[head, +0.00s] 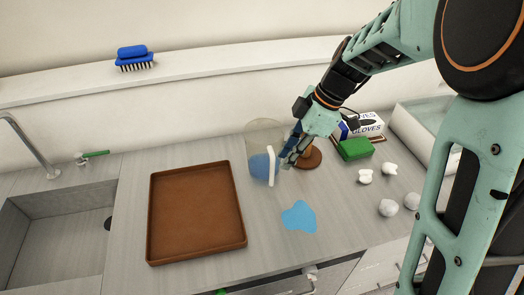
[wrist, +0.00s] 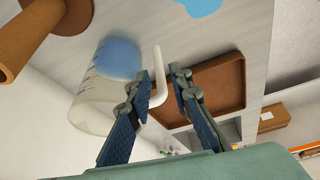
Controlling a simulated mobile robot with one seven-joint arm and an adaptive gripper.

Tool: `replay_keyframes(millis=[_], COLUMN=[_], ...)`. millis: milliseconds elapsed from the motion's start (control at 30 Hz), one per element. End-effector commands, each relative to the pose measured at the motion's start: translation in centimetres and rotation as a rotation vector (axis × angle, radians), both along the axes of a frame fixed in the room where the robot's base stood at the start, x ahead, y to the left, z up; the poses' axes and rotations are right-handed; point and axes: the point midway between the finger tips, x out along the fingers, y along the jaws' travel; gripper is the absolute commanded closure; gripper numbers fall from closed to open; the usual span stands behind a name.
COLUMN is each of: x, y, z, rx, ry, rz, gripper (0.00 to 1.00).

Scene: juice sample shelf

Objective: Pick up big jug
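The big jug (head: 258,134) is clear, with blue liquid low inside and a white handle (head: 271,167) facing my gripper. It stands upright on the counter, right of the brown tray. My gripper (head: 287,160) is at the handle side of the jug, low over the counter. In the wrist view, the jug (wrist: 92,92) is at left. The fingers are apart and hold nothing. Whether a finger touches the handle cannot be told.
A brown tray (head: 153,215) lies left of the jug. A blue puddle (head: 299,216) is in front. A brown round object (head: 310,157) stands just behind my gripper. A sink (head: 55,235) is at left.

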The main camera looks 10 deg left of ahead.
Motion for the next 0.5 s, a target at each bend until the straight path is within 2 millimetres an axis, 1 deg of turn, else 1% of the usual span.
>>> replay_keyframes(millis=[33, 200, 367, 500], x=[-0.2, -0.3, -0.2, -0.3], y=[0.4, 1.3, 1.8, 2.7], z=[-0.9, -3.0, -3.9, -5.5], rx=[-0.001, -0.002, -0.001, -0.002], ry=[0.005, 0.003, 0.001, 0.003], rz=[0.002, 0.000, -0.002, -0.001], gripper=[0.81, 0.81, 0.81, 0.81])
